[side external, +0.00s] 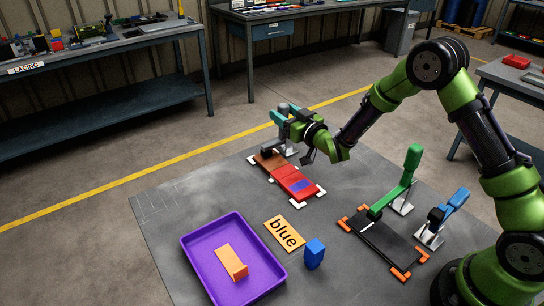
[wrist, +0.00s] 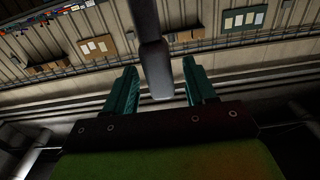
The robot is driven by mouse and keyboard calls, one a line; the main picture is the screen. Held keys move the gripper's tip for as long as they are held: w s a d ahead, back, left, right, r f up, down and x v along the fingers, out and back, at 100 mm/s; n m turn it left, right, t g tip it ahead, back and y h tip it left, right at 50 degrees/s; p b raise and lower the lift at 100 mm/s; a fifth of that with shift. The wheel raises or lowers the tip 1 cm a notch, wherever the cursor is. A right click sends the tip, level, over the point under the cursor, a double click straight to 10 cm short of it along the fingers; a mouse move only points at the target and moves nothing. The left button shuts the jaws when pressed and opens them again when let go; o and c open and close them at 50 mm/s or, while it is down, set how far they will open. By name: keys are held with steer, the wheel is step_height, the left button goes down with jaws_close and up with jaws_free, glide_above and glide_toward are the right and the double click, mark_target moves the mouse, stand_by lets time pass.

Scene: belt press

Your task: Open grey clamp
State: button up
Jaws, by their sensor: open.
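The grey clamp (side external: 284,106) stands at the far end of the red and brown press bed (side external: 300,186), partly hidden by my gripper. Its dark grey handle (wrist: 153,60) hangs into the wrist view from the top, between my teal fingers. My gripper (side external: 283,117) is at the clamp's handle; its open fingers (wrist: 158,85) lie on both sides of the handle, with a visible gap on each side. Whether the clamp's black pad presses on the bed is hard to tell.
A green clamp (side external: 409,165) and a blue clamp (side external: 446,213) stand by a black bed (side external: 378,240) on the right. A purple tray (side external: 189,258) with an orange piece, an orange "blue" sign (side external: 284,234) and a blue block (side external: 314,254) are in front.

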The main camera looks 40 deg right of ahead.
steer(key=shift+w, duration=1.55)
jaws_close()
